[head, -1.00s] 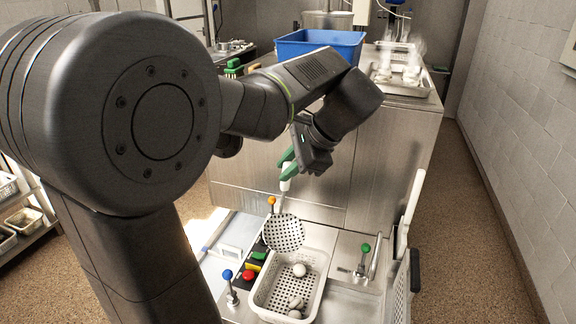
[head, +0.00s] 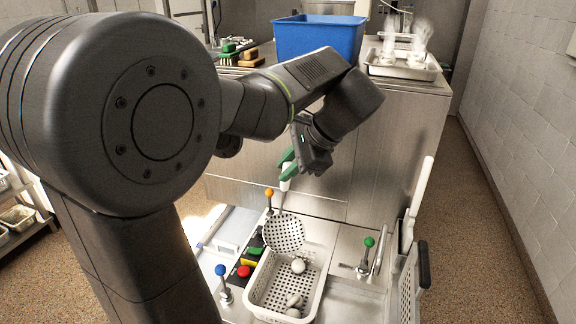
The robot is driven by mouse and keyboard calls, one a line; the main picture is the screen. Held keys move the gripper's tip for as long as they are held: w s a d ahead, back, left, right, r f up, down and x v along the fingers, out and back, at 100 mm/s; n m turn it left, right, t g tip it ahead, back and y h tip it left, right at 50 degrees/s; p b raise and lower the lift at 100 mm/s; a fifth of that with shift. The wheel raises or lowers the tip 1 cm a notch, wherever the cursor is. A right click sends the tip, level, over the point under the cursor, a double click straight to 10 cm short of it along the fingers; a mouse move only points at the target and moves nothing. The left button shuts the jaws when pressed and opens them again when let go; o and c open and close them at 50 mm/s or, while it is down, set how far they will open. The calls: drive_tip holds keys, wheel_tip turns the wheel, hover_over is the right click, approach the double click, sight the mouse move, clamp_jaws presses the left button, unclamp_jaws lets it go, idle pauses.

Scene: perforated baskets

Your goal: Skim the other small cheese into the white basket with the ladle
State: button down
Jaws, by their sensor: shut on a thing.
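My gripper (head: 290,165) is shut on the ladle, near the top of its handle. The ladle (head: 283,234) has a perforated round bowl, which hangs over the far left part of the white basket (head: 314,293). I see no cheese on the bowl's visible face. Several small white cheeses are in the basket: a round one (head: 298,266) near the middle and smaller pieces (head: 293,300) close together near the front. I cannot tell whether the bowl touches the basket.
Knobbed levers stand around the basket: blue (head: 221,270), orange (head: 269,193) and green (head: 369,242). Red (head: 243,271) and green buttons lie to its left. A perforated white panel (head: 407,285) stands at the right. A blue bin (head: 320,38) and a steaming metal tray (head: 403,68) are on the counter behind.

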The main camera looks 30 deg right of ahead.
sight(287, 184)
drive_tip(key=f, duration=0.1)
drive_tip(key=w+f, duration=0.1)
drive_tip(key=f+b, duration=0.1)
drive_tip(key=shift+w+d+f+g, duration=0.1)
drive_tip(key=shift+w+d+g, duration=0.1)
drive_tip(key=shift+d+g, duration=0.1)
drive_tip(key=w+p, duration=0.2)
drive_tip(key=w+d+r+g+p, duration=0.1)
drive_tip(key=shift+d+y, duration=0.1)
drive_tip(key=shift+y, duration=0.2)
drive_tip(key=w+d+r+m+g+y+p, duration=0.1)
drive_tip(key=w+d+g+p, duration=0.1)
drive_tip(key=w+p, duration=0.4)
drive_tip(key=shift+d+r+g+p, duration=0.15)
drive_tip(key=shift+d+g+p, duration=0.05)
drive_tip(key=shift+g+p, duration=0.25)
drive_tip(key=shift+w, duration=0.1)
